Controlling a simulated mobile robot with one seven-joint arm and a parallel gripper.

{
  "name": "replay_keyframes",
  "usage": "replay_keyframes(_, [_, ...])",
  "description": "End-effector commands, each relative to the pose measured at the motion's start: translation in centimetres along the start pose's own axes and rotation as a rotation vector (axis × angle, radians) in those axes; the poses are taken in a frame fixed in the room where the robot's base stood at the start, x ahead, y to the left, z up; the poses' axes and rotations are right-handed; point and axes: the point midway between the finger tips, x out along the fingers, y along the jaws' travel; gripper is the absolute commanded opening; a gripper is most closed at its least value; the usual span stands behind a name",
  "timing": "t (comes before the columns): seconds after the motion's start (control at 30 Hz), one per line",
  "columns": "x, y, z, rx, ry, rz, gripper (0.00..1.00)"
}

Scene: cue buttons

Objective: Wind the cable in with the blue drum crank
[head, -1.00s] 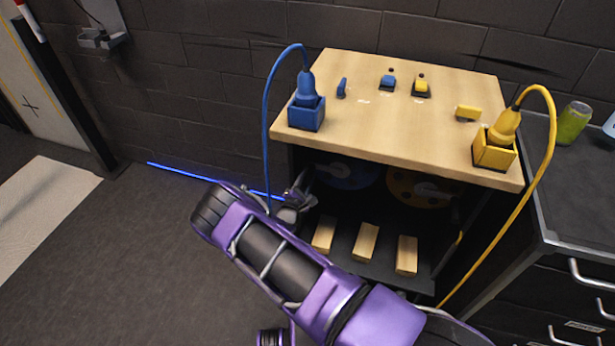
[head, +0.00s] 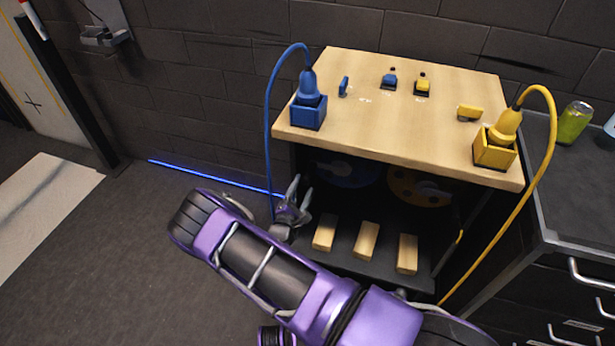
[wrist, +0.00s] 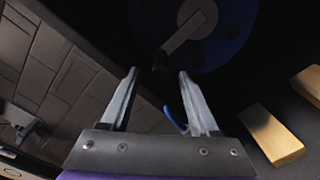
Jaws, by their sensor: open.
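The blue drum (head: 350,176) sits in the dark space under the wooden top, at its left. In the wrist view the blue drum (wrist: 236,22) carries a grey crank arm (wrist: 186,34) with a dark knob (wrist: 160,61) at its lower end. My gripper (head: 299,190) is at the left opening of the cabinet; the wrist view shows its open, empty jaws (wrist: 158,76) pointing at the drum, with the knob between and beyond the fingertips. The blue cable (head: 268,120) runs from the blue plug (head: 308,84) down the cabinet's left side and along the floor.
A yellow drum (head: 417,188) is beside the blue one. Several wooden blocks (head: 366,241) lie on the lower shelf below the drums. The wooden top (head: 400,130) overhangs my gripper. A yellow cable (head: 535,180) hangs at the right. The floor at left is clear.

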Motion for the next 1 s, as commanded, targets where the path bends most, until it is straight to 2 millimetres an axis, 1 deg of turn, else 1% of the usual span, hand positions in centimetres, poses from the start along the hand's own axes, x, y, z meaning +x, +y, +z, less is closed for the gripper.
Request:
replay_keyframes(0.03, [-1.4,0.1,-0.1,-0.001,0.004,0.0,0.62])
replay_keyframes(0.2, [-5.5,0.1,0.0,-0.001,0.002,0.002,0.62])
replay_keyframes(0.3, [-7.6,0.1,0.0,-0.001,0.002,0.001,0.62])
replay_keyframes(0.43, [-9.5,0.1,0.0,0.0,0.001,0.0,0.62])
replay_keyframes(0.5, [-10.2,0.1,0.0,0.0,0.0,0.002,0.62])
replay_keyframes(0.63, [-10.8,0.1,0.1,0.001,-0.002,0.001,0.62])
replay_keyframes(1.0, [-10.9,0.1,0.1,0.001,-0.001,0.001,0.62])
